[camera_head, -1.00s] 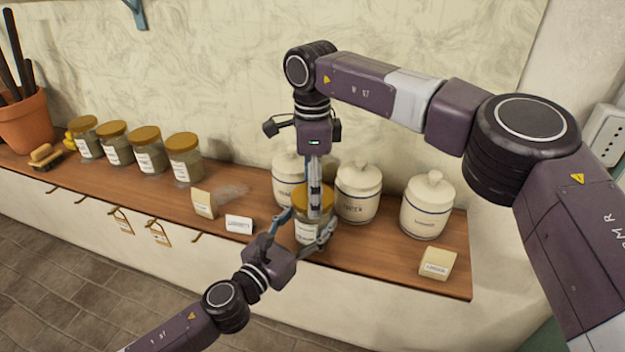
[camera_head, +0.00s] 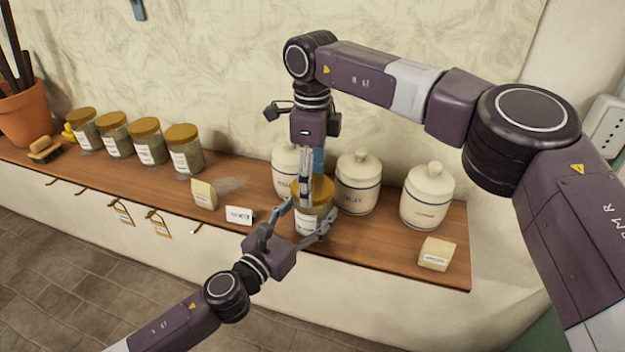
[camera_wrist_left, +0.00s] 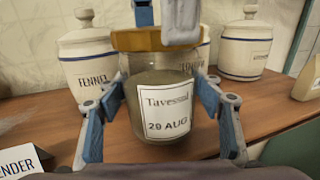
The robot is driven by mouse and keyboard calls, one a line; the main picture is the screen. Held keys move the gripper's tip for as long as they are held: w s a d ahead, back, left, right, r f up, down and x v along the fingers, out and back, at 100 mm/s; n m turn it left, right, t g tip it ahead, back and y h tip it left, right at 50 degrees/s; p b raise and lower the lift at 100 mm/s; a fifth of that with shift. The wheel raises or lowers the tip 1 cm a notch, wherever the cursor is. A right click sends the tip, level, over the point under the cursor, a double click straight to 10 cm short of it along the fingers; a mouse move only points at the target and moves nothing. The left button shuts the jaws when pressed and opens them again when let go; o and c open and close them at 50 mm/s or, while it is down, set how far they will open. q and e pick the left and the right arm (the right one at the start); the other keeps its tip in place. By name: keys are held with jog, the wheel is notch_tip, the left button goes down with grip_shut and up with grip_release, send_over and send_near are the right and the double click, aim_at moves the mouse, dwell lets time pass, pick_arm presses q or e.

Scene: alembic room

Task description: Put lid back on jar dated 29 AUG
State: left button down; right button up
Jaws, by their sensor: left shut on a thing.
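The jar dated 29 AUG (camera_wrist_left: 165,112) stands upright near the counter's front edge, its label facing my left wrist camera. It also shows in the head view (camera_head: 308,222). My left gripper (camera_head: 297,222) is shut around the jar's glass body, one finger on each side. The brass-coloured lid (camera_wrist_left: 158,40) is at the jar's mouth and looks level, touching or nearly touching the glass. My right gripper (camera_head: 310,172) points down from above, with a finger on the near side and one on the far side of the lid. Whether it grips the lid is unclear.
Cream canisters stand close behind and right of the jar, including FENNEL (camera_wrist_left: 88,58) and a right-hand one (camera_head: 427,197). Small label blocks (camera_head: 437,254) and a white card (camera_head: 239,215) lie along the counter (camera_head: 380,240). Several lidded jars (camera_head: 147,142) stand at the left.

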jog(key=m, duration=0.4)
jog(key=o, duration=1.4)
jog(key=shift+c, duration=0.2)
jog(key=shift+r, duration=0.15)
notch_tip(320, 180, up, 12)
pick_arm(q)
jog(key=c, duration=0.5)
grip_release()
jog(key=shift+s, duration=0.1)
